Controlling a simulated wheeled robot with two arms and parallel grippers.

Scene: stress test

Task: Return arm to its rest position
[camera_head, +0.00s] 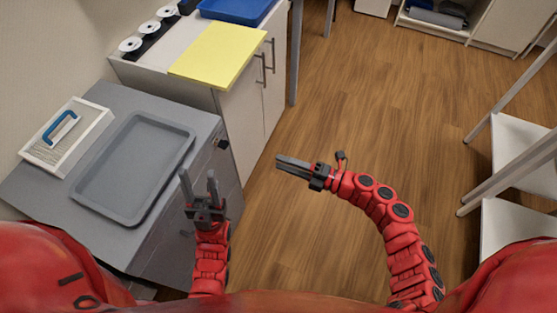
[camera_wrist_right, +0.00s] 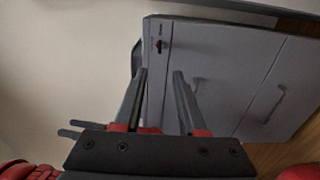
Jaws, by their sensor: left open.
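My left gripper (camera_head: 198,176) is open and empty, its fingers pointing up the picture just right of the grey tray, by the edge of the grey cabinet. My right gripper (camera_head: 277,163) reaches out over the wooden floor with its fingers pointing left. In the right wrist view its two fingers (camera_wrist_right: 160,72) stand apart with nothing between them, in front of a grey cabinet front. The red right arm (camera_head: 385,205) is bent in a curve from the bottom right.
Behind are a yellow board (camera_head: 218,54), a blue tray (camera_head: 236,10) and white discs (camera_head: 131,44). White shelves (camera_head: 520,225) stand at right. The floor between is clear.

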